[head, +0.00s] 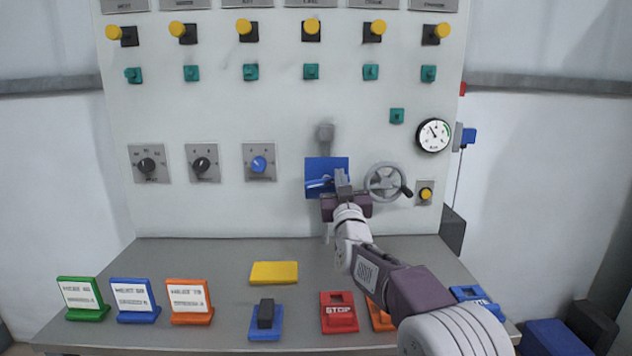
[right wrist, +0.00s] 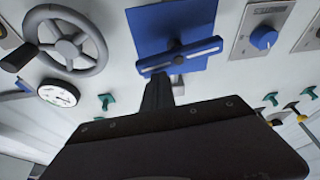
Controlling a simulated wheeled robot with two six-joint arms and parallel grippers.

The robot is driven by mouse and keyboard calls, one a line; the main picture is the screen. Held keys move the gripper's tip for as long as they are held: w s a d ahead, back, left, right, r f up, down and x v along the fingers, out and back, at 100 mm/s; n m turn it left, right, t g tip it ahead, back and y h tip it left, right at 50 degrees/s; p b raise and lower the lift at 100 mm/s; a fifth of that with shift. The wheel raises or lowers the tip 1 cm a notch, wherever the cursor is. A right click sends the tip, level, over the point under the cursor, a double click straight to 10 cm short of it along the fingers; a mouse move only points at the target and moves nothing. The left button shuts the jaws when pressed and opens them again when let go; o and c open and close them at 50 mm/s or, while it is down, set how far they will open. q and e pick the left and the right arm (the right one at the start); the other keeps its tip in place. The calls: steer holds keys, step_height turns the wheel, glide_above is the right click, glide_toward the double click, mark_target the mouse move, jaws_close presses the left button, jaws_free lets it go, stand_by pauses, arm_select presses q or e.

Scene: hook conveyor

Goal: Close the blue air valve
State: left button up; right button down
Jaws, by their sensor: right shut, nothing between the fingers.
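The blue air valve shows on the panel as a square blue plate (head: 340,164) with a blue bar handle (head: 318,184) across it. In the right wrist view the handle (right wrist: 205,49) lies across the plate (right wrist: 190,18), slightly tilted, with a grey strip along it. My right gripper (head: 342,177) is at the right part of the plate in the head view and hides part of the handle. In the right wrist view its fingers (right wrist: 158,92) are together and empty, close to the handle; I cannot tell whether they touch it. My left gripper is out of view.
A grey handwheel (head: 384,182) with a black knob sits just right of the valve, below a round gauge (head: 433,135). A blue dial (head: 259,164) is to its left. The table below holds a yellow block (head: 274,272), a red STOP sign (head: 339,313) and several stands.

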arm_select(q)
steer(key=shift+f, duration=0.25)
arm_select(e)
steer(key=shift+d+f, duration=0.15)
steer(key=shift+f, duration=0.2)
stand_by(0.3)
